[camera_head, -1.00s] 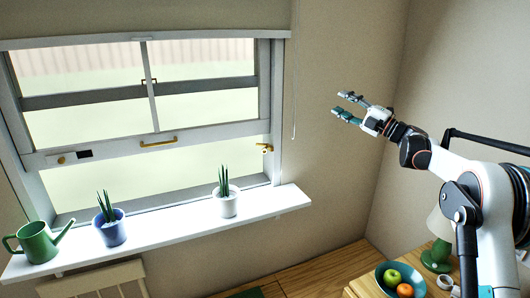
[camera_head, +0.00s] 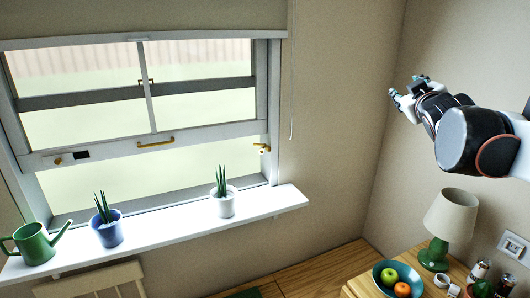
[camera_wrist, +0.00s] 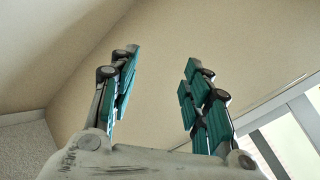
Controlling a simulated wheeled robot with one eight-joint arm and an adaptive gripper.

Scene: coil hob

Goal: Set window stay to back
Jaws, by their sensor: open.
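The sash window's lower rail (camera_head: 110,152) carries a brass handle (camera_head: 156,143), and a small brass knob (camera_head: 58,161) sits beside a dark plate (camera_head: 82,155). A small brass fitting (camera_head: 262,148) is on the right side of the frame; it may be the window stay, but it is too small to tell its setting. My gripper (camera_head: 405,86) is up by the wall, right of the window and well apart from it. In the wrist view my gripper (camera_wrist: 163,62) is open and empty, its teal-padded fingers spread. A corner of the window (camera_wrist: 285,140) shows at lower right there.
The sill (camera_head: 165,222) holds a green watering can (camera_head: 36,243) and two potted plants, one blue pot (camera_head: 107,232) and one white pot (camera_head: 224,204). A cord (camera_head: 292,105) hangs right of the window. A lamp (camera_head: 450,218) and fruit bowl (camera_head: 385,280) stand below my arm.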

